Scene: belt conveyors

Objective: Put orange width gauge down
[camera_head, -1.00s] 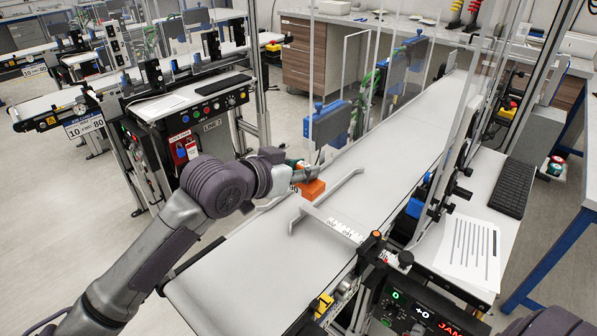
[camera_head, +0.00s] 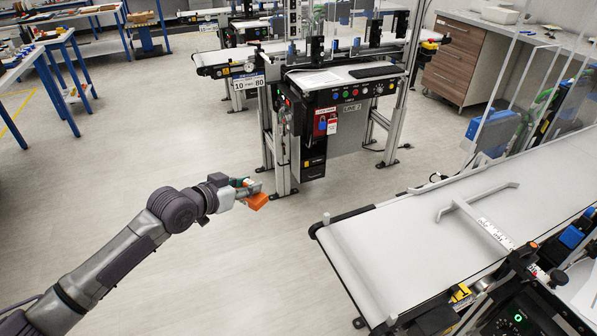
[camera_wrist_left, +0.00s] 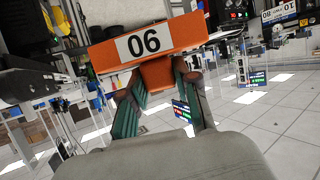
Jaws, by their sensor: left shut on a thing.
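The orange width gauge (camera_head: 257,200) is held in my left gripper (camera_head: 246,189), out over open floor to the left of the near conveyor in the head view. In the left wrist view the orange width gauge (camera_wrist_left: 150,42) shows a white label that reads 90 or 06, upside down or not I cannot tell. The fingers of my left gripper (camera_wrist_left: 160,88) are shut on its lower block. The gauge touches no surface but the fingers. My right gripper is not in view.
The near conveyor (camera_head: 370,250) carries a grey guide frame (camera_head: 478,215). Another conveyor line with a control panel (camera_head: 350,93) stands behind. Blue-legged tables (camera_head: 45,62) stand at the far left. The floor (camera_head: 110,150) between is clear.

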